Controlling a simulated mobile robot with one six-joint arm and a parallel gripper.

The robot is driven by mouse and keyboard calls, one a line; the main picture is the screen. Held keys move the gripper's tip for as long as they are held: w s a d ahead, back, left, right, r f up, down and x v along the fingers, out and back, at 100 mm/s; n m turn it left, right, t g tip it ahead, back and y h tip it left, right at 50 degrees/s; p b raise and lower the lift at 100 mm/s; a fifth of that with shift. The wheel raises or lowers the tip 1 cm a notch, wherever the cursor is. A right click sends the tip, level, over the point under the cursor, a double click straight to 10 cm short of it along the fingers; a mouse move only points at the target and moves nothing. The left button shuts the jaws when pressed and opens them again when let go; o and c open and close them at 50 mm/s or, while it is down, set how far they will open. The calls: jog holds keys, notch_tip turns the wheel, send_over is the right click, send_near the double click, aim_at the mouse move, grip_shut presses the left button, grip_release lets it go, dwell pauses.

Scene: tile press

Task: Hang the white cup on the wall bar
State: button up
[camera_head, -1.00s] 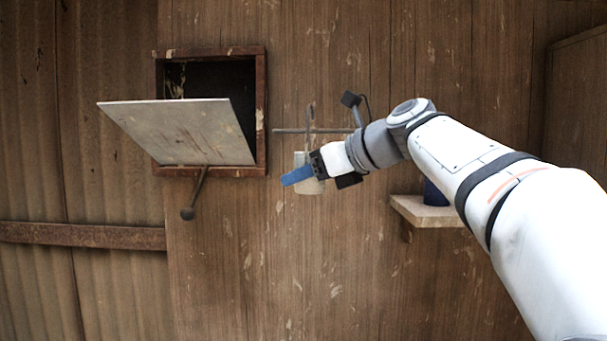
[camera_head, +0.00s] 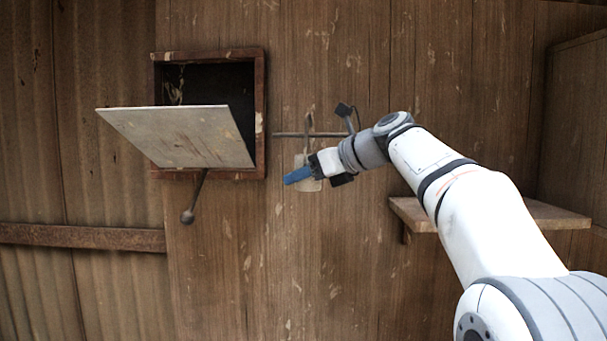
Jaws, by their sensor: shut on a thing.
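The white cup (camera_head: 301,160) hangs upright just below the wall bar (camera_head: 288,134), close to the plank wall. A pale loop or hook (camera_head: 308,132) crosses the bar directly above it; I cannot tell whether this joins the cup's handle. My gripper (camera_head: 298,175) reaches in from the right and is shut on the cup, its blue fingers covering part of the cup's front. The contact between fingers and cup is partly hidden.
An open hatch (camera_head: 260,120) with a tilted pale flap (camera_head: 180,135) and a dark knobbed lever (camera_head: 188,215) is left of the cup. A wooden shelf (camera_head: 545,213) stands out below my arm at right. The wall below the cup is clear.

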jog(key=shift+w, duration=0.75)
jog(key=shift+f+b, duration=0.75)
jog(key=shift+f, duration=0.65)
jog(key=o, duration=1.1)
jog(key=b+v, duration=0.1)
jog(key=v, duration=0.6)
jog(key=s+d+f+n+g+h+b, duration=0.1)
jog(key=s+d+f+n+h+b, duration=0.1)
jog(key=s+f+n, duration=0.6)
jog(key=s+d+f+n+g+h+b, duration=0.1)
jog(key=s+d+f+n+h, duration=0.4)
jog(key=f, duration=1.7)
jog(key=s+d+f+n+g+h+b, duration=0.1)
jog(key=s+d+f+n+h, duration=0.3)
jog(key=s+f+n, duration=0.7)
jog(key=s+f+b, duration=0.1)
jog(key=s+f, duration=0.3)
jog(key=s, duration=0.2)
jog(key=shift+s+d+n+g+b, duration=0.3)
jog(key=shift+s+g+b, duration=0.05)
jog(key=shift+s+g, duration=0.05)
